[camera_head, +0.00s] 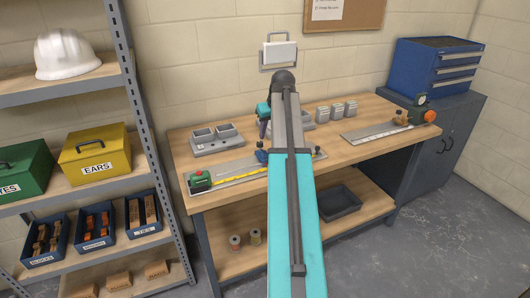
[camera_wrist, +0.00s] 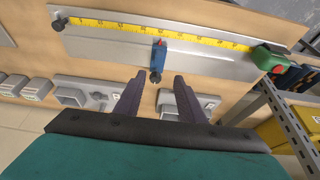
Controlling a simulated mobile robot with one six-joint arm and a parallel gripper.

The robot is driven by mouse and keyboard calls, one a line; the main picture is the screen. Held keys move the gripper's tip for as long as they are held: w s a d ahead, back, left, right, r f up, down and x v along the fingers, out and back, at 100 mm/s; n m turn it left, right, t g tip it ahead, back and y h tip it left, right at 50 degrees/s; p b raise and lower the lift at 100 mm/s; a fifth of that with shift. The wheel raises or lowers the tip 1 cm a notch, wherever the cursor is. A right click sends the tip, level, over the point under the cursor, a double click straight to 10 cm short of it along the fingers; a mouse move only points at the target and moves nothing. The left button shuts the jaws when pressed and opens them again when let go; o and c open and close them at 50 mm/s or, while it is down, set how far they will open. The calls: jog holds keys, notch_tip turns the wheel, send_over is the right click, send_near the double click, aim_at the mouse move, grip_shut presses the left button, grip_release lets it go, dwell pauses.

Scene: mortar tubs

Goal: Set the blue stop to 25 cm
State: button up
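The blue stop (camera_head: 262,156) sits on a flat metal rail (camera_head: 240,174) with a yellow measuring tape, on the workbench. In the wrist view the blue stop (camera_wrist: 158,60) has a dark knob facing my gripper and a small red mark at the tape edge. It stands near the middle of the rail (camera_wrist: 110,38); the tape figures are too small to read. My gripper (camera_head: 263,132) points down above the stop. Its fingers (camera_wrist: 157,88) are open, empty and apart from the stop.
Grey tubs (camera_head: 215,142) stand behind the rail. Several small grey containers (camera_head: 337,111) are at the back. A second ruled plate (camera_head: 375,133) with an orange-knobbed device lies right. A shelf (camera_head: 150,130) stands left; a blue drawer box (camera_head: 435,68) is right.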

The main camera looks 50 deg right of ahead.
aim_at(264, 152)
jog(key=shift+d, duration=0.1)
jog(key=shift+p+x, duration=1.9)
jog(key=shift+x, duration=4.95)
jog(key=shift+s, duration=0.1)
grip_shut()
